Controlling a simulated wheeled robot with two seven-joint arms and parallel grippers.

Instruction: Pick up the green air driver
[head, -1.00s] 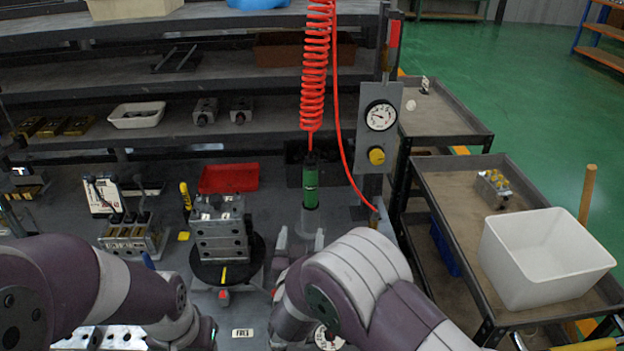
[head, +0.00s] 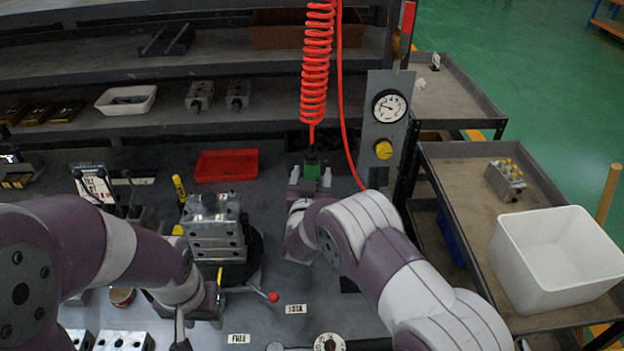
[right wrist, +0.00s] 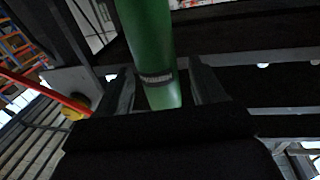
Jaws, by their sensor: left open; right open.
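The green air driver (head: 311,170) hangs upright below the red coiled hose in the head view. My right arm hides its lower part. My right gripper (head: 310,178) is open, with one fingertip on each side of the driver. In the right wrist view the driver (right wrist: 150,45) stands between the two open fingers (right wrist: 163,92), with dark gaps beside it. I cannot tell whether either finger touches it. My left gripper (head: 184,328) is open and low over the bench, in front of the valve block, and partly hidden by its own wrist.
The metal valve block (head: 216,235) sits on a round dark fixture left of my right gripper. A red tray (head: 226,166) lies behind it. The gauge panel (head: 388,122) stands close right of the driver. A white bin (head: 510,262) is on the right cart.

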